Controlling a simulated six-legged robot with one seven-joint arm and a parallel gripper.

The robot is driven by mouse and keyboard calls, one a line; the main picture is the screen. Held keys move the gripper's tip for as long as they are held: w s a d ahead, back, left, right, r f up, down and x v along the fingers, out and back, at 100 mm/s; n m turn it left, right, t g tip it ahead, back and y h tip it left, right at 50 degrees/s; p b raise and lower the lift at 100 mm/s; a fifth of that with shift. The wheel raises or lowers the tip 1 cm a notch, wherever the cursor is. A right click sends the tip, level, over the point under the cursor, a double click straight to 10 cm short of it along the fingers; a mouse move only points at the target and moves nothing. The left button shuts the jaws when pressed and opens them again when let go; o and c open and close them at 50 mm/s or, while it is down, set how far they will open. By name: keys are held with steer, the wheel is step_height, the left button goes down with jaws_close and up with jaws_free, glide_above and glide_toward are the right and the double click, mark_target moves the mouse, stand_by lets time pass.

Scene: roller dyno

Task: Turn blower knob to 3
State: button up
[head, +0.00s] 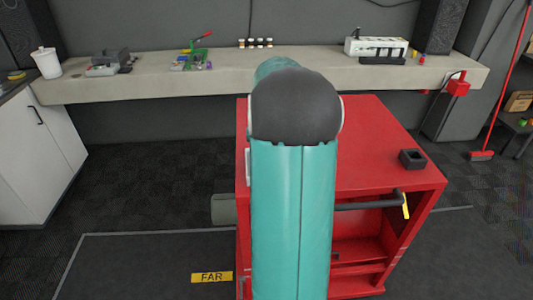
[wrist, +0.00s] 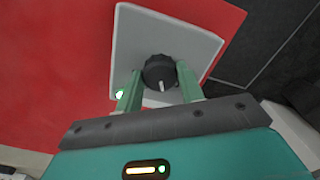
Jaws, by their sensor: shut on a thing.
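The blower knob (wrist: 160,72) is a round black knob with a light pointer mark, on a pale grey square plate (wrist: 135,40) on a red surface. It shows in the wrist view, with the mark toward the bottom of the picture. My gripper (wrist: 158,78) has its two green fingers on either side of the knob, shut on it. A small green light (wrist: 119,94) shows on the plate beside the left finger. I cannot read any numbers around the knob. In the head view my teal arm hides the knob and the gripper.
The red cart (head: 375,150) stands in front of me, with a small black block (head: 412,159) on top and a dark handle (head: 368,205) at its side. A long grey bench (head: 150,83) runs along the wall behind. Open dark floor lies left of the cart.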

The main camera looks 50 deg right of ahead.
steer(key=m, duration=0.4)
steer(key=shift+w+m, duration=0.1)
steer(key=shift+m, duration=0.2)
steer(key=m, duration=0.4)
steer(key=shift+r+m, duration=0.1)
steer(key=shift+m, duration=0.2)
steer(key=m, duration=0.4)
steer(key=shift+m, duration=2.1)
steer(key=o, duration=1)
step_height(320, 180, up, 14)
steer(key=shift+f, duration=0.1)
